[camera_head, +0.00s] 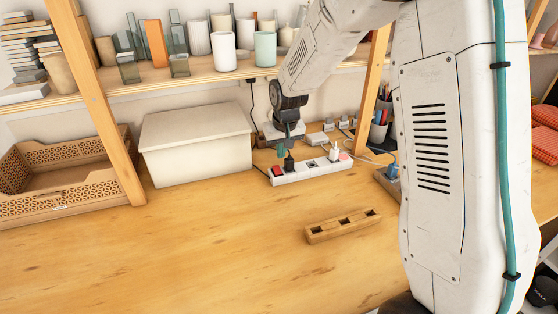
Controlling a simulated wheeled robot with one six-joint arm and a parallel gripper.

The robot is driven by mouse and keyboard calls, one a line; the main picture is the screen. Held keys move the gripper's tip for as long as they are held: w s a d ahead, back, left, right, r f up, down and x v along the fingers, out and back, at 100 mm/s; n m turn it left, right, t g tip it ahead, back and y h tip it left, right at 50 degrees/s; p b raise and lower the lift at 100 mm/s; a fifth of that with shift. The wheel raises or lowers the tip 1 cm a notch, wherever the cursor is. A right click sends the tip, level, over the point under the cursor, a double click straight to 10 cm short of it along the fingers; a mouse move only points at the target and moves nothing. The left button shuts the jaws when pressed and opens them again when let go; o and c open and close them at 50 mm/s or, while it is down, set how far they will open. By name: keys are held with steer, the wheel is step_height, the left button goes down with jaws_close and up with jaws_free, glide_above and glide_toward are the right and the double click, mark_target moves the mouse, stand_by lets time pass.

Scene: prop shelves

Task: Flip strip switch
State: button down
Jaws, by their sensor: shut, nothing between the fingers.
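A white power strip (312,168) lies on the wooden table below the shelf, towards the back. A red switch (278,173) is at its left end. A black plug (289,163) and a white plug (334,153) stand in its sockets. My gripper (283,153) points down just above the strip's left end, close to the red switch and the black plug. Its fingers are small and dark in this view. They look shut and empty. I cannot tell whether they touch the strip or the switch, nor which way the switch is tipped.
A lidded cream box (196,145) stands left of the strip. A perforated tray (60,195) is at the far left. A wooden block with holes (342,226) lies in front. Shelf posts (105,105) flank the area. The front table is largely clear.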

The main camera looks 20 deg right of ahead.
steer(key=s+v, duration=0.1)
steer(key=v, duration=0.6)
steer(key=shift+s+a, duration=0.15)
steer(key=shift+s, duration=0.15)
steer(key=shift+f, duration=0.15)
steer(key=s+r, duration=0.3)
steer(key=s, duration=0.8)
steer(key=s+r+g, duration=0.1)
steer(key=s+r, duration=0.2)
steer(key=s, duration=0.9)
steer(key=s+r, duration=0.4)
steer(key=s, duration=0.8)
steer(key=shift+s, duration=0.15)
